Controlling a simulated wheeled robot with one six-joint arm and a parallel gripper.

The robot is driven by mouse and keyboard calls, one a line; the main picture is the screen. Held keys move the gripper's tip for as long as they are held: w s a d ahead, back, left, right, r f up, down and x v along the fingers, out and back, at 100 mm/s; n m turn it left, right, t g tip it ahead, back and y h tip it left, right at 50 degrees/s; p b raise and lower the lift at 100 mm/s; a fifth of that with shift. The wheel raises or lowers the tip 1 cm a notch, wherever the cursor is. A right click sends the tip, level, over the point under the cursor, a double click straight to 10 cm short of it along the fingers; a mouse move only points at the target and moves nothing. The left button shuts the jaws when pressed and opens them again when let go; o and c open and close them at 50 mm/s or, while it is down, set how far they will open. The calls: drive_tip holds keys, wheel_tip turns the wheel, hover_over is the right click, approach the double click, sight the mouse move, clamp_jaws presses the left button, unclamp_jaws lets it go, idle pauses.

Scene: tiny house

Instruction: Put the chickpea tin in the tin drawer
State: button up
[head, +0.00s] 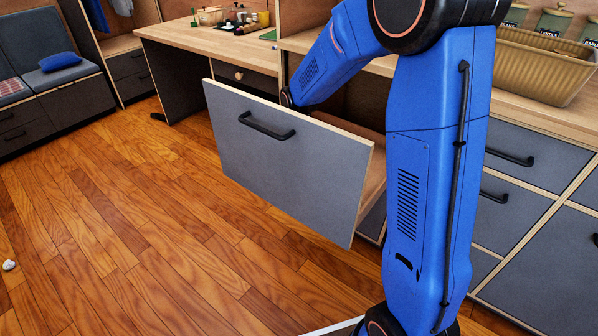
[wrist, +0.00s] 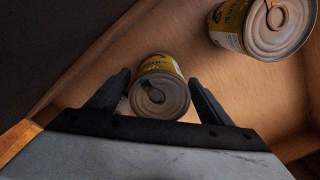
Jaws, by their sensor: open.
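In the wrist view my gripper (wrist: 160,95) is open, with one finger on each side of a tin (wrist: 158,78) with a yellow label and a grey ring-pull lid. I cannot tell whether the fingers touch it. The label is too small to read. The tin is inside a wooden-floored drawer (wrist: 110,75). In the head view a drawer with a grey front (head: 285,165) and a black handle is pulled out. My arm reaches behind that front, which hides my gripper and the drawer's contents.
A second, similar tin (wrist: 265,25) is at the upper right of the wrist view. In the head view a ribbed tan basket (head: 540,65) and several canisters (head: 553,22) stand on the counter at right. Closed grey drawers (head: 520,190) lie below. The wooden floor (head: 130,220) at left is mostly clear.

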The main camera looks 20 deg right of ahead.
wheel_tip(320, 180, up, 11)
idle(0.4)
drive_tip(key=shift+d, duration=0.1)
